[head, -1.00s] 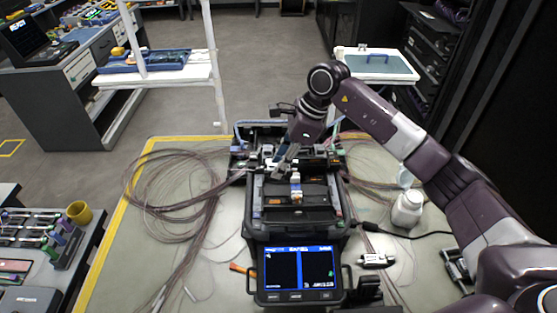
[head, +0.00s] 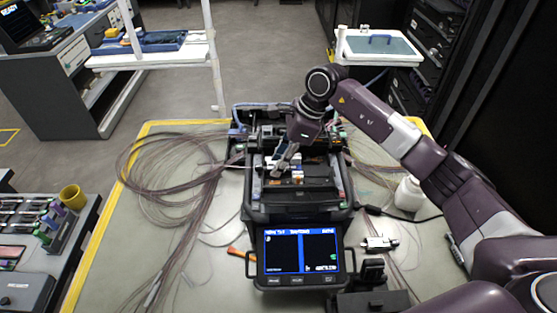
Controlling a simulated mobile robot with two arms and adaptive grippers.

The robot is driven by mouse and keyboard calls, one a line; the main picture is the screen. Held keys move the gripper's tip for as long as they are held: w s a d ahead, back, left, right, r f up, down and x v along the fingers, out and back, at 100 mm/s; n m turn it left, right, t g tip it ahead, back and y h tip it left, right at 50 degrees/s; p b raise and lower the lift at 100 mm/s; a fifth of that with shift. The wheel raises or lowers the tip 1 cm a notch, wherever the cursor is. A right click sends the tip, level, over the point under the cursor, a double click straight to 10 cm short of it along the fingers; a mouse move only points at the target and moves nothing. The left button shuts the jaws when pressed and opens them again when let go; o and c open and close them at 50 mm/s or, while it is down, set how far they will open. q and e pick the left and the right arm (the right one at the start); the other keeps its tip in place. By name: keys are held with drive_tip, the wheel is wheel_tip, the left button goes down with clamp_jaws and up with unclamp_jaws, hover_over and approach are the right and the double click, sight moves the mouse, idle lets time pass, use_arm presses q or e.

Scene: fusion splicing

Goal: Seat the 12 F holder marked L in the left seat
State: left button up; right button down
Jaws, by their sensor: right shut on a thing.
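The black fusion splicer (head: 250,212) stands on the table with its lid open and its screen (head: 300,251) lit. My right gripper (head: 278,173) reaches down from the back right to just left of the middle of the splicer's work area, over the left seat region. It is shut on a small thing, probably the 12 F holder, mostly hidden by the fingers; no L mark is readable. I cannot tell whether that thing touches the seat. A small orange and white part (head: 298,175) sits in the middle, right of the fingertips. My left gripper is not in view.
Loose fibre coils (head: 165,170) lie left of the splicer, and more fibres lie at its right. A white bottle (head: 408,194) and a small metal device (head: 380,243) stand at right. A yellow cup (head: 73,196) is on the left side bench.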

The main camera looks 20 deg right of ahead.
drive_tip(key=shift+b, duration=0.35)
idle(1.0)
drive_tip(key=c, duration=1.5)
unclamp_jaws()
drive_tip(key=v, duration=1.2)
drive_tip(key=shift+f, duration=0.1)
